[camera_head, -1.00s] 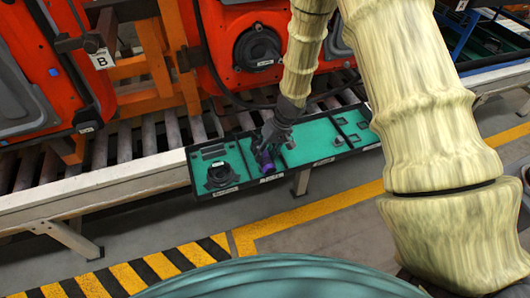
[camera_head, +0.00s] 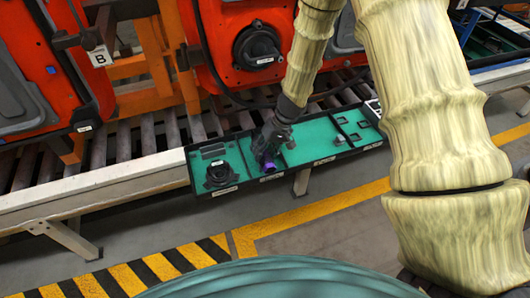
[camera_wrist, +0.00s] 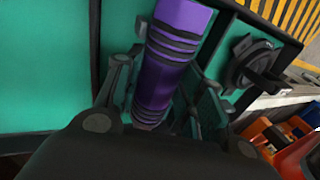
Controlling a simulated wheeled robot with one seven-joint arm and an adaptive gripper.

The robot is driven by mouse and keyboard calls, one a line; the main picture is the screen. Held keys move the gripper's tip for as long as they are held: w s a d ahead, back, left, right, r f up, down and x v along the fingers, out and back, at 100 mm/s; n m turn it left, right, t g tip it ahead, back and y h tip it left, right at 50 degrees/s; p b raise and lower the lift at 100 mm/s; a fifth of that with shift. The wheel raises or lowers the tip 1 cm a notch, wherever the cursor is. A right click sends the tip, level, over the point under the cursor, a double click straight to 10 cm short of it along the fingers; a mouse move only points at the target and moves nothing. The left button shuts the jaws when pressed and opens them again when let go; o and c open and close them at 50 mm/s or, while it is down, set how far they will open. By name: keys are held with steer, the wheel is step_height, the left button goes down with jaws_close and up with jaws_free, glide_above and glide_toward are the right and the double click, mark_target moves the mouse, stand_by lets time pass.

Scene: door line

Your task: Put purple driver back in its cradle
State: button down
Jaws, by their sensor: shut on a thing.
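The purple driver (camera_wrist: 166,75) is a purple cylinder with dark ribbed bands. It stands between the fingers of my gripper (camera_wrist: 160,105) in the wrist view, and the fingers are shut on it. In the head view my gripper (camera_head: 266,148) is low over the left-middle part of the green-lined tray (camera_head: 233,152), and a small purple end of the driver (camera_head: 269,166) shows below it. The cradle cannot be made out; my gripper covers that part of the tray. I cannot tell whether the driver touches the tray.
A black round part (camera_head: 219,174) sits in the tray's left compartment, and it also shows in the wrist view (camera_wrist: 258,66). A roller conveyor (camera_head: 100,165) runs behind the tray. Orange door panels (camera_head: 262,50) stand beyond.

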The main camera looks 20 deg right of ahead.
steer(key=shift+s+f, duration=0.25)
steer(key=shift+f, duration=0.25)
steer(key=c, duration=1.2)
jaws_free()
steer(key=o, duration=0.4)
steer(key=shift+w, duration=0.15)
steer(key=shift+w+r, duration=0.1)
steer(key=shift+r, duration=0.05)
steer(key=shift+d+r, duration=0.25)
steer(key=shift+r, duration=0.3)
steer(key=v, duration=1)
steer(key=shift+d+r, duration=0.15)
steer(key=shift+r, duration=0.2)
